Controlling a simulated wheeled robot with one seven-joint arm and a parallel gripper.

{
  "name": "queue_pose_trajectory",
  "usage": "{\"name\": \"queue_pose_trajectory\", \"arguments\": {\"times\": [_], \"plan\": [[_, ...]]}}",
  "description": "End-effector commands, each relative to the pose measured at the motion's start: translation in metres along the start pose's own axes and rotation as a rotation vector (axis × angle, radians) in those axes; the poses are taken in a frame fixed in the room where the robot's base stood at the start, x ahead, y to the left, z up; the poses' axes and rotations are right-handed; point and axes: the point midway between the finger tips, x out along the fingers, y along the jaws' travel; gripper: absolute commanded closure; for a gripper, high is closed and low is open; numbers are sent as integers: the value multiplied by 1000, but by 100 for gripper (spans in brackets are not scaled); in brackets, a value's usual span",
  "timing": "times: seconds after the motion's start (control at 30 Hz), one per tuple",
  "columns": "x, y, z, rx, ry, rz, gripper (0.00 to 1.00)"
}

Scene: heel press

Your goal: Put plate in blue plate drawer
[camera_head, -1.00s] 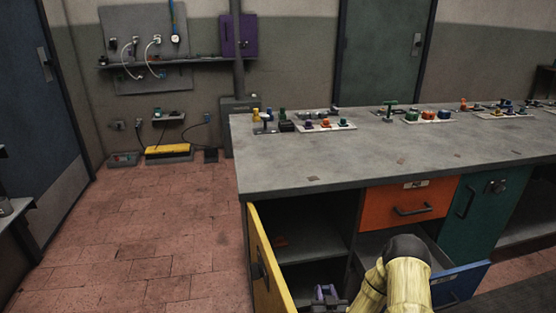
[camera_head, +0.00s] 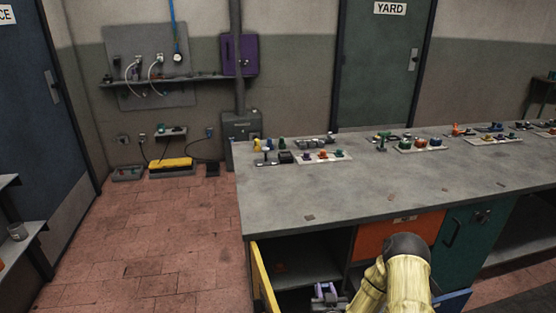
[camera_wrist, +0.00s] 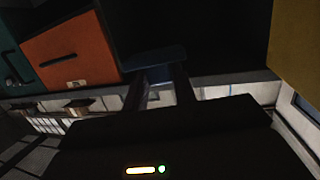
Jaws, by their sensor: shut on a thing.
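My gripper (camera_head: 326,293) shows at the bottom of the head view, left of my yellow sleeve, in front of the dark open compartment. In the wrist view, my two dark fingers (camera_wrist: 160,88) are shut on a thin, dark blue-grey piece that looks like the plate (camera_wrist: 153,58). Its full shape is hard to make out in the shadow. The blue drawer (camera_head: 453,302) stands out at the bottom right of the head view, right of my arm. Its inside is hidden by my arm and the picture edge.
A yellow door (camera_head: 263,288) stands open left of my gripper. An orange drawer (camera_head: 385,237) and a teal door (camera_head: 462,243) are closed under the grey counter (camera_head: 400,185). Tiled floor (camera_head: 160,240) is clear to the left.

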Motion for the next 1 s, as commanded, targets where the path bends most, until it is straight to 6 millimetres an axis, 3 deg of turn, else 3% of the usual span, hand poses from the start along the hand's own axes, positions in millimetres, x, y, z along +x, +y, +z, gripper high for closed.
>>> {"name": "queue_pose_trajectory", "arguments": {"times": [0.03,0.6,0.8,1.0], "plan": [[-4,0,-19,0,1,1,100],[-24,0,-118,0,1,0,100],[-28,0,-140,0,1,0,100],[-28,0,-142,0,1,0,100]]}}
